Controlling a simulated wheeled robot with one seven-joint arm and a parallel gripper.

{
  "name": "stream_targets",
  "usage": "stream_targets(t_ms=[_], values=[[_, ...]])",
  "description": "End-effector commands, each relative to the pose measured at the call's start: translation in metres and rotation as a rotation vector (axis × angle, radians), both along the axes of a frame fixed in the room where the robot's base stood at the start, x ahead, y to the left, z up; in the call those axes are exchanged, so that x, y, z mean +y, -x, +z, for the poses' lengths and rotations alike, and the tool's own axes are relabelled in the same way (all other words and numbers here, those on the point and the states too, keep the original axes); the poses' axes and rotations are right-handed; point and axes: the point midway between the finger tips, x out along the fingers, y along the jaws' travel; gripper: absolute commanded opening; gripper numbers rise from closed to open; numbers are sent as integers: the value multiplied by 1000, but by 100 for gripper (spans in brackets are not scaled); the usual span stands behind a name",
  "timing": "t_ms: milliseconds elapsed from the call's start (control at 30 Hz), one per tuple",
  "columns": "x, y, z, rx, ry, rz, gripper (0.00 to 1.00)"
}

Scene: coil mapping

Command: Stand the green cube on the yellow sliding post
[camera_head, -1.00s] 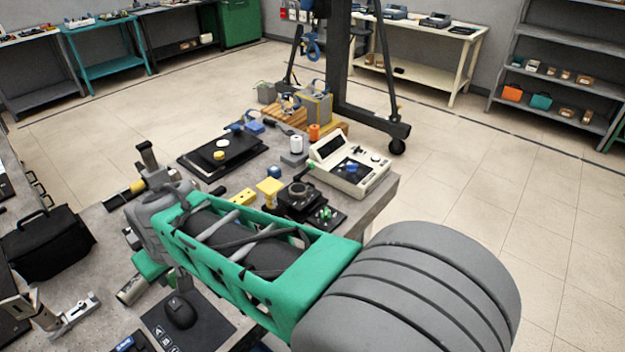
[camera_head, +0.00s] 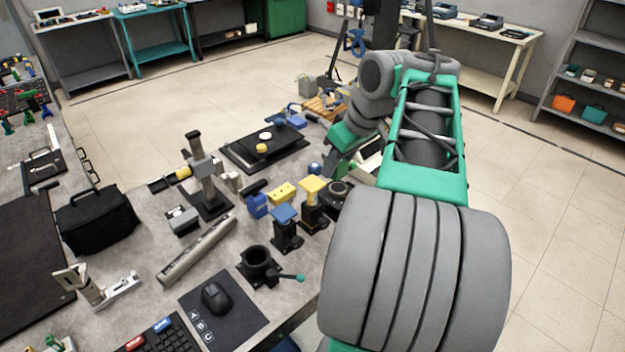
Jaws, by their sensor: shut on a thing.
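The yellow sliding post (camera_head: 313,190) stands upright on the bench, with a flat yellow square top on a dark base. Its top is bare. My arm reaches up the right side of the view and bends down over the bench, to the right of and behind the post. My gripper's fingers are hidden behind the arm. I cannot make out the green cube; it is not visible in this view.
A blue-topped post (camera_head: 286,224) stands just front-left of the yellow one. A yellow block (camera_head: 282,193) and a blue block (camera_head: 257,205) lie behind it. A black ring holder (camera_head: 257,262) is in front. A dark plate (camera_head: 264,149) lies farther back.

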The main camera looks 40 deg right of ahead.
Motion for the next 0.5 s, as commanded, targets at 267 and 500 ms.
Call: stream_targets(t_ms=[267, 500], values=[[-12, -70, -30, 4, -6, 6, 0], [-22, -116, -77, 3, -4, 3, 0]])
